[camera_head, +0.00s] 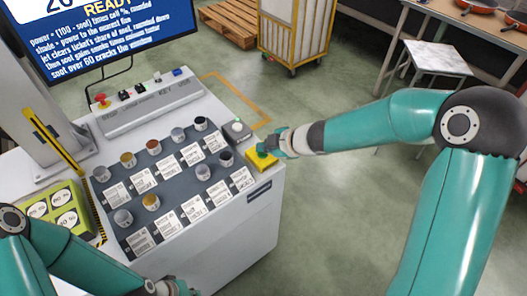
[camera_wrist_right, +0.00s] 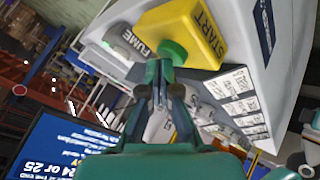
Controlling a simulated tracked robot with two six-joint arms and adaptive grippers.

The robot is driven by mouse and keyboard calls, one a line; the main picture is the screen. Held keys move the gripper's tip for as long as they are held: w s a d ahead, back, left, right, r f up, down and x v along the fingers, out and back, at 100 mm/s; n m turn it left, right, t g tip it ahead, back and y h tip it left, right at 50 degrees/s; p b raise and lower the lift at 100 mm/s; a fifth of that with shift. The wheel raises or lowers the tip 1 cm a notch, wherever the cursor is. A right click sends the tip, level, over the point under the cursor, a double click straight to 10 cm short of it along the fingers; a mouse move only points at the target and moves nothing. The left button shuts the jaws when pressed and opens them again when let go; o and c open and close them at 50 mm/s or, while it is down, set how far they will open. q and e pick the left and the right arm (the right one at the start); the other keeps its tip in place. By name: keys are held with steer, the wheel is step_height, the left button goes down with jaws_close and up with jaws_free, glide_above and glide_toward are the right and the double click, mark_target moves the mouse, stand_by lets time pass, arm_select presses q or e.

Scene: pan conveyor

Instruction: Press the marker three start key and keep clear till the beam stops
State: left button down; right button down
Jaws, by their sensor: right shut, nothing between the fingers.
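The start key is a yellow block (camera_head: 262,158) at the right rear edge of the white console. In the right wrist view the yellow block (camera_wrist_right: 182,28) reads START and carries a round green button (camera_wrist_right: 172,53). My right gripper (camera_head: 272,146) is shut and empty, right at the key, hiding part of it in the head view. In the right wrist view its fingertips (camera_wrist_right: 160,68) are just at the green button; I cannot tell whether they touch it. My left gripper (camera_head: 172,288) shows only partly at the bottom edge, its fingers unclear.
The console (camera_head: 235,215) bears a dark rack of several small pots with label cards. A screen (camera_head: 105,38) reads READY. A green block with round labels (camera_head: 58,212) lies at left. A yellow cart (camera_head: 292,35) and a stool (camera_head: 437,58) stand behind on open floor.

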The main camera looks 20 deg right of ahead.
steer(key=shift+f, duration=0.2)
steer(key=shift+r, duration=0.1)
steer(key=shift+r+p, duration=0.8)
steer(key=shift+p, duration=0.05)
step_height(320, 180, up, 5)
steer(key=p, duration=0.5)
stand_by(0.4)
stand_by(0.5)
